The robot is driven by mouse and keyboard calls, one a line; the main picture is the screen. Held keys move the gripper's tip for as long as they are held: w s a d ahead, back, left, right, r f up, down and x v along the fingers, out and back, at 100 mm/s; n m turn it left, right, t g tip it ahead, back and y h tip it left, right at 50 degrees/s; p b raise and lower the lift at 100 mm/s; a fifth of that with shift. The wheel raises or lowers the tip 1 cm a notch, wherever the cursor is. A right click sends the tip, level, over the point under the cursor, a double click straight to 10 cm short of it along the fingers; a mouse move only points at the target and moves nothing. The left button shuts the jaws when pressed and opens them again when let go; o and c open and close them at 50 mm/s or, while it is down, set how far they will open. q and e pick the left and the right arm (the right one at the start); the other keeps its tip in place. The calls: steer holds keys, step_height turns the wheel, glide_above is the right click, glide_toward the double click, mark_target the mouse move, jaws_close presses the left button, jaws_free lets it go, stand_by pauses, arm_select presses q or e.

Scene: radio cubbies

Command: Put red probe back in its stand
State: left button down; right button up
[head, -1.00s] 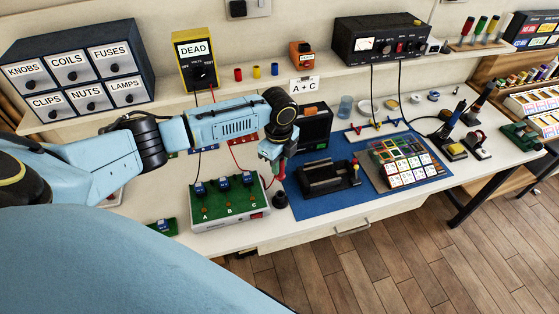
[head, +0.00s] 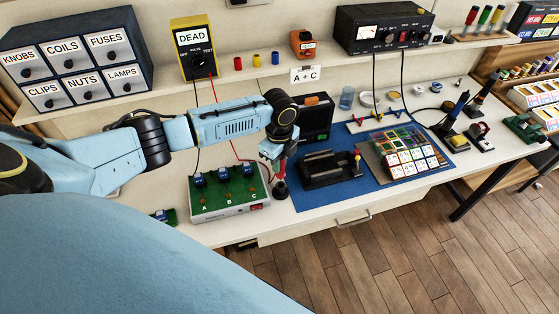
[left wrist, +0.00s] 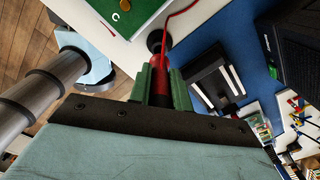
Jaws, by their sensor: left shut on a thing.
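The red probe (head: 282,170) is held upright, point down, in my left gripper (head: 276,158), which is shut on it. The black cone-shaped stand (head: 280,190) is on the white table, right of the green board. In the head view the probe's lower end meets the top of the stand; I cannot tell how far it is inside. In the left wrist view the green fingers (left wrist: 160,88) grip the probe (left wrist: 160,78) from both sides, and the dark round stand (left wrist: 156,40) shows just beyond it. My right gripper is not in view.
A green switch board (head: 229,190) is close left of the stand. A blue mat (head: 310,199) with a black cradle (head: 328,169) is on the right. A red cable runs from the yellow meter (head: 193,48) toward the probe. A black radio (head: 314,118) stands behind.

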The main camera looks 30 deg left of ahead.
arm_select(q)
steer(key=shift+f, duration=0.2)
steer(key=shift+f+b, duration=0.3)
steer(key=shift+f, duration=0.2)
steer(key=shift+p, duration=0.3)
stand_by(0.3)
steer(key=shift+f, duration=0.3)
stand_by(0.3)
steer(key=shift+f+b, duration=0.95)
steer(key=shift+f, duration=0.5)
steer(key=shift+c, duration=2.1)
jaws_free()
